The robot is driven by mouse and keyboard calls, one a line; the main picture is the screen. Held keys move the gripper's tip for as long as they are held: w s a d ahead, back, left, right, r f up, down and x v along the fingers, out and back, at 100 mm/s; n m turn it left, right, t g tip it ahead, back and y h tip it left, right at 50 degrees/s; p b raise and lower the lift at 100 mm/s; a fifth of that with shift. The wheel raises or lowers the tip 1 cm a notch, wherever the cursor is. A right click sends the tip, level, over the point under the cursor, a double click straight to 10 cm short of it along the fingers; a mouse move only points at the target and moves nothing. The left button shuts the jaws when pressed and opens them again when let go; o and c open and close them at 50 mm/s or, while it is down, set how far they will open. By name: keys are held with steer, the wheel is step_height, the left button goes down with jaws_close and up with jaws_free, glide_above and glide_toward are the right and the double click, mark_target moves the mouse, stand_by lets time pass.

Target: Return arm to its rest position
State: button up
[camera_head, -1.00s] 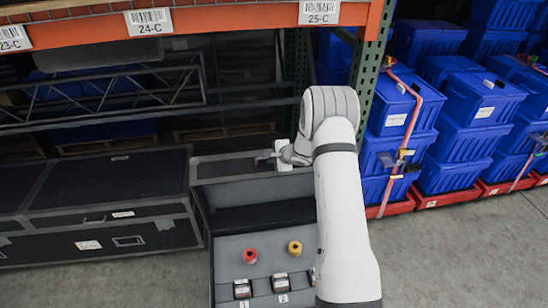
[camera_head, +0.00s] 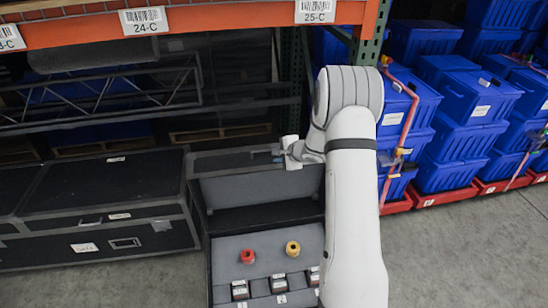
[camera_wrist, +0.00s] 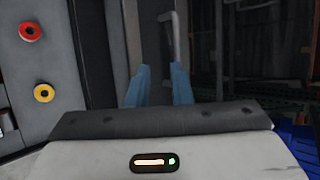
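My arm rises along the right of the open case in the head view and bends at the top. My gripper (camera_head: 277,153) is small there, in front of the upright lid and partly hidden by my wrist. In the wrist view its two blue fingers (camera_wrist: 160,75) stand apart with an empty gap between them. A grey bar-like shape lies beyond the fingertips. It touches nothing that I can make out.
The open grey case (camera_head: 222,270) holds a red ring (camera_head: 247,256), a yellow ring (camera_head: 293,248) and several small dark boxes. Black trunks (camera_head: 100,205) stand left. Strapped blue totes (camera_head: 460,150) stand right on red bases. An orange shelf beam (camera_head: 210,18) crosses above. Floor at right is clear.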

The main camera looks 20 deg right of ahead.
steer(key=shift+d, duration=0.1)
stand_by(0.3)
steer(key=s+d+r+n+h+b, duration=0.1)
steer(key=s+r+n+h+b, duration=0.45)
steer(key=s+r, duration=0.75)
steer(key=s+a+n+g+b, duration=0.1)
steer(key=s+a+n+g, duration=0.2)
steer(key=s, duration=1.1)
steer(key=s+a+n+g+y+b, duration=0.1)
steer(key=s+a+n+g, duration=0.2)
steer(key=s, duration=1.2)
steer(key=a+n, duration=0.3)
steer(key=n, duration=0.2)
